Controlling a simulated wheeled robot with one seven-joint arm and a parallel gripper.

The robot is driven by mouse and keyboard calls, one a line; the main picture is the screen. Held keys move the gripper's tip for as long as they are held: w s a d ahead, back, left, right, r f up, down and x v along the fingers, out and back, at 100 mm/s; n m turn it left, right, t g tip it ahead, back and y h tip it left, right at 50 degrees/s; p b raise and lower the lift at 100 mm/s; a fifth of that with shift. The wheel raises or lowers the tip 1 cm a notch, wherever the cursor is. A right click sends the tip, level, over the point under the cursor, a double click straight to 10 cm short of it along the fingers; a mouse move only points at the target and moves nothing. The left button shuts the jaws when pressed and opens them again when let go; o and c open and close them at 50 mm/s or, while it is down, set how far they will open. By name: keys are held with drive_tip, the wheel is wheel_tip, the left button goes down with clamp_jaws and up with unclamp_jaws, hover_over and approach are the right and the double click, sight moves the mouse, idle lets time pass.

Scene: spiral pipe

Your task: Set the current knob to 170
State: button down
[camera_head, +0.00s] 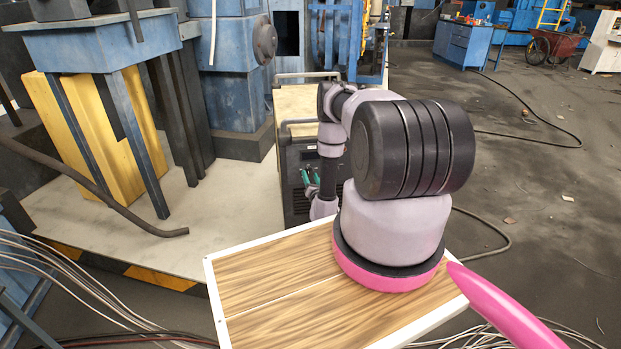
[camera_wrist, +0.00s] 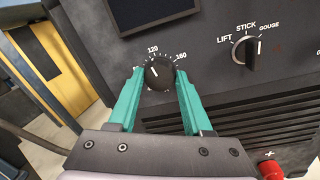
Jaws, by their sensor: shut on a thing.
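The current knob (camera_wrist: 158,73) is a round black dial with a white pointer line on the dark front panel in the wrist view. The pointer leans up and left, toward the 120 mark. My gripper (camera_wrist: 158,80) has teal fingers, one on each side of the knob, closed on its sides. In the head view my gripper (camera_head: 308,178) shows small and teal in front of the welding machine (camera_head: 297,160). The knob is hidden there behind my arm.
A mode selector knob (camera_wrist: 246,50) marked LIFT, STICK and GOUGE sits to the right on the panel. A dark display (camera_wrist: 150,12) is above, vents and a red connector (camera_wrist: 271,169) below. A blue machine (camera_head: 235,90) stands behind the welder.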

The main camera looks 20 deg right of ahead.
drive_tip(key=m, duration=0.4)
drive_tip(key=shift+d+f+m, duration=0.1)
drive_tip(key=shift+m, duration=0.2)
drive_tip(key=m, duration=0.4)
drive_tip(key=shift+m+h, duration=0.4)
drive_tip(key=m, duration=0.4)
drive_tip(key=shift+f+m, duration=0.1)
drive_tip(key=shift+m, duration=0.3)
drive_tip(key=m, duration=0.5)
drive_tip(key=shift+a+h, duration=0.2)
drive_tip(key=shift+h, duration=0.2)
drive_tip(key=shift+c, duration=1.6)
unclamp_jaws()
